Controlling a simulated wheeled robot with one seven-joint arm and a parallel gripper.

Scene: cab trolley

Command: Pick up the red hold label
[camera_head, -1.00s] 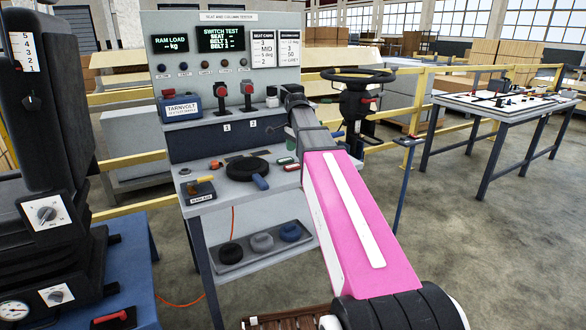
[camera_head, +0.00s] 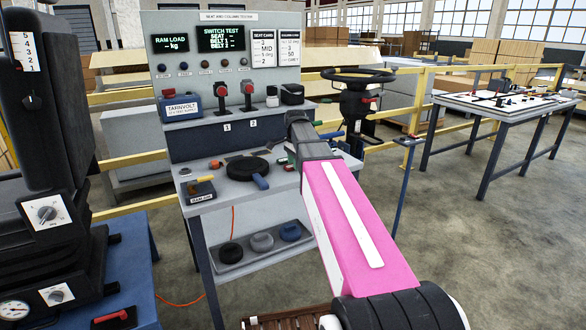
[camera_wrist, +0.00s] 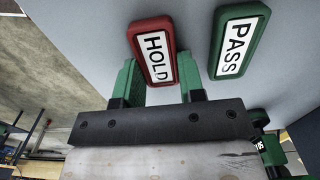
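The red hold label (camera_wrist: 152,50) is a small rounded block with a white face reading HOLD, lying on the grey bench surface in the wrist view. My gripper (camera_wrist: 160,72) is open, with one green finger on each side of the label's near end. I cannot tell whether the fingers touch it. In the head view a small red part of the hold label (camera_head: 289,167) shows beside my arm, and my fingers are mostly hidden there.
A green PASS label (camera_wrist: 239,40) lies close to the right of the hold label. A round black pad (camera_head: 247,168) with a blue handle and a lettered block (camera_head: 200,191) lie on the bench. The test panel (camera_head: 225,60) stands behind. A steering wheel (camera_head: 358,76) stands at the right.

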